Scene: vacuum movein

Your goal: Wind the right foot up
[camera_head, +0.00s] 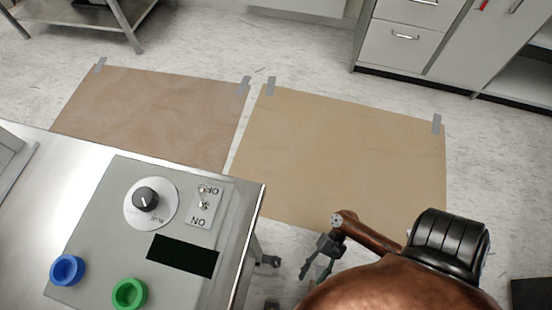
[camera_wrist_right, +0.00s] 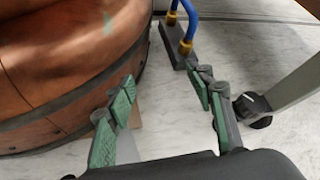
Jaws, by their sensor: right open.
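The grey machine (camera_head: 228,240) stands at the left in the head view. Low at its right edge is a dark foot or caster (camera_head: 270,261). In the right wrist view, a black round foot part (camera_wrist_right: 253,107) with a white mark sits by a pale leg (camera_wrist_right: 290,85), close to the right-hand finger. I cannot tell whether they touch. My right gripper (camera_head: 318,262) is open, low to the right of the machine. The right wrist view shows its green-padded fingers (camera_wrist_right: 165,92) apart, with nothing between them but floor behind. My left gripper is not in view.
The panel carries a black knob (camera_head: 145,197), a toggle switch (camera_head: 203,203), a blue button (camera_head: 67,270) and a green button (camera_head: 129,294). Two taped brown floor sheets (camera_head: 150,115) (camera_head: 340,150) lie clear behind. A blue hose (camera_wrist_right: 190,20) stands beyond my right gripper.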

